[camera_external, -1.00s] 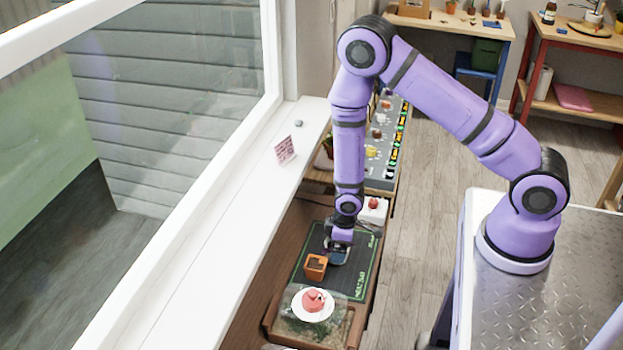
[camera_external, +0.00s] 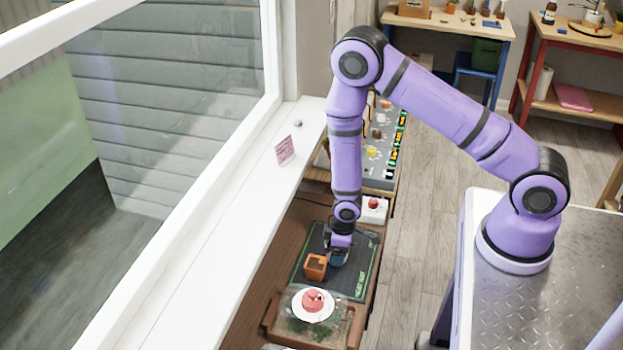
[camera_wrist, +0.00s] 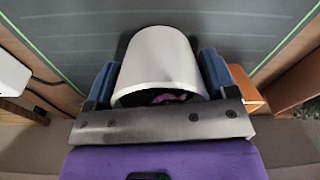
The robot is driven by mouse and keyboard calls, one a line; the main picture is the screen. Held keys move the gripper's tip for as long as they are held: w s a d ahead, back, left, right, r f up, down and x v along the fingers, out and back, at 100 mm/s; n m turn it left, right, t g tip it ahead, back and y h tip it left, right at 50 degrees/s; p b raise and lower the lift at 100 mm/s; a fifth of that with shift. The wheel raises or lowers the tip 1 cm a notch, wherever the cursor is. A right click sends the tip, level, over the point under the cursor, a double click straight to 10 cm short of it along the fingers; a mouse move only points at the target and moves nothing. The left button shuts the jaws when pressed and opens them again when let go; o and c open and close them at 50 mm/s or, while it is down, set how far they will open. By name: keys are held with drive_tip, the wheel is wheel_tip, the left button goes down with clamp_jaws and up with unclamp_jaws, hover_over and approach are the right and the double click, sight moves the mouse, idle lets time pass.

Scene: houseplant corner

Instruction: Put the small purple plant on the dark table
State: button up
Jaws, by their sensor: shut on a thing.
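A white pot (camera_wrist: 160,62) fills the middle of the wrist view, with a bit of purple plant (camera_wrist: 168,97) showing at its rim. My gripper (camera_wrist: 160,80) is shut on this pot, with one blue finger on each side. In the external view my gripper (camera_external: 340,258) points down low over a dark green-edged mat (camera_external: 352,282) on the dark brown wooden table (camera_external: 283,248). The white pot is hidden behind the gripper there. I cannot tell whether its base touches the mat.
An orange pot (camera_external: 315,266) stands just left of my gripper. A glass-like case with a pink thing on a white plate (camera_external: 313,304) is at the table's front end. A white box with a red button (camera_external: 373,208) is behind. A white windowsill (camera_external: 225,235) runs along the left.

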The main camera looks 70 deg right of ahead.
drive_tip(key=shift+r, duration=0.15)
wheel_tip(320, 180, up, 9)
drive_tip(key=shift+f, duration=0.1)
drive_tip(key=w+a+r+m, duration=0.2)
drive_tip(key=w+a+r, duration=0.35)
drive_tip(key=w, duration=0.25)
drive_tip(key=s+d+f+m, duration=0.1)
drive_tip(key=s+d+f, duration=0.25)
drive_tip(key=d, duration=0.35)
drive_tip(key=s+d+f+m, duration=0.1)
drive_tip(key=s+d+f, duration=0.1)
drive_tip(key=d+f, duration=0.35)
drive_tip(key=shift+s+d+f, duration=0.1)
drive_tip(key=shift+d+f, duration=0.15)
drive_tip(key=shift+f, duration=0.95)
drive_tip(key=shift+d+f, duration=0.25)
drive_tip(key=shift+f, duration=0.95)
drive_tip(key=shift+f, duration=0.35)
drive_tip(key=o, duration=1.1)
drive_tip(key=r, duration=0.3)
drive_tip(key=s+r, duration=0.1)
drive_tip(key=r, duration=0.6)
drive_tip(key=shift+s+a+r, duration=0.15)
drive_tip(key=shift+s+r, duration=0.05)
drive_tip(key=shift+r, duration=0.15)
